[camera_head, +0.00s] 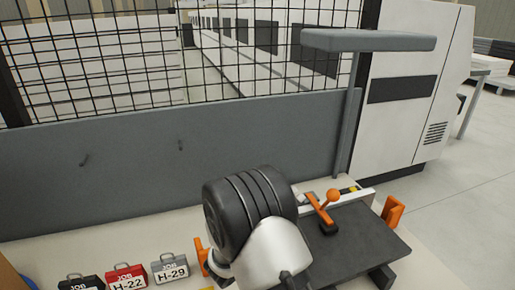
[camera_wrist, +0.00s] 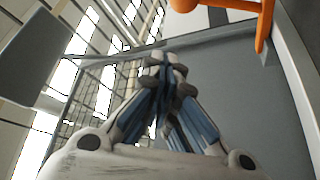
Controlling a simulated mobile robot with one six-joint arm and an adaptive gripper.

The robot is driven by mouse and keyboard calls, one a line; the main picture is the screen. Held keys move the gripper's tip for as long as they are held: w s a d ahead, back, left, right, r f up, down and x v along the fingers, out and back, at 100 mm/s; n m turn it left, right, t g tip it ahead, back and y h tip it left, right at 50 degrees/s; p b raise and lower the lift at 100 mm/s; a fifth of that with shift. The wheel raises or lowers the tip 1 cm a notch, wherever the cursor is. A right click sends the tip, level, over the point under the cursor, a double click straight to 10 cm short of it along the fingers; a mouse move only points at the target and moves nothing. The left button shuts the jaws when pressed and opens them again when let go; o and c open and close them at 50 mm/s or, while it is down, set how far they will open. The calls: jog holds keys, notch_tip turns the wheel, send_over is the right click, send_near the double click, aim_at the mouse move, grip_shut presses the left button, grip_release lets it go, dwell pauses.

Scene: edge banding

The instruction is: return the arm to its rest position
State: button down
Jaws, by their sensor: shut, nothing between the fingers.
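My gripper (camera_wrist: 165,75) shows in the wrist view, its fingers drawn together with nothing between them. It is in the air, with wire mesh and grey panels behind it. In the head view my arm stands over the bench at the lower middle, beside the dark work plate (camera_head: 365,245). The gripper's fingers cannot be made out in the head view.
An orange-knobbed lever (camera_head: 325,208) and an orange bracket (camera_head: 392,212) are by the plate. Three job boxes, black (camera_head: 82,283), red (camera_head: 127,277) and grey (camera_head: 170,269), stand left of my arm. A grey panel (camera_head: 120,160) and mesh fence (camera_head: 100,65) rise behind.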

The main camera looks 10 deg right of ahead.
jog(key=s+d+r+m+g+y, duration=0.2)
jog(key=s+d+g, duration=0.4)
jog(key=s, duration=0.4)
jog(key=s+d+r+m+g+y, duration=0.25)
jog(key=s+d+g, duration=0.35)
jog(key=s, duration=0.5)
jog(key=s+a+f+n+y, duration=0.2)
jog(key=s+a+y, duration=0.3)
jog(key=s+y, duration=0.25)
jog(key=s+a+n+t+y, duration=0.1)
jog(key=a+t+y, duration=0.1)
jog(key=a, duration=0.3)
jog(key=s+a+r+n+t+y, duration=0.1)
jog(key=s+a+t+y, duration=0.1)
jog(key=a, duration=0.3)
jog(key=shift+s+a+r+t+y, duration=0.25)
jog(key=shift+a+t+y, duration=0.15)
jog(key=shift+y, duration=0.5)
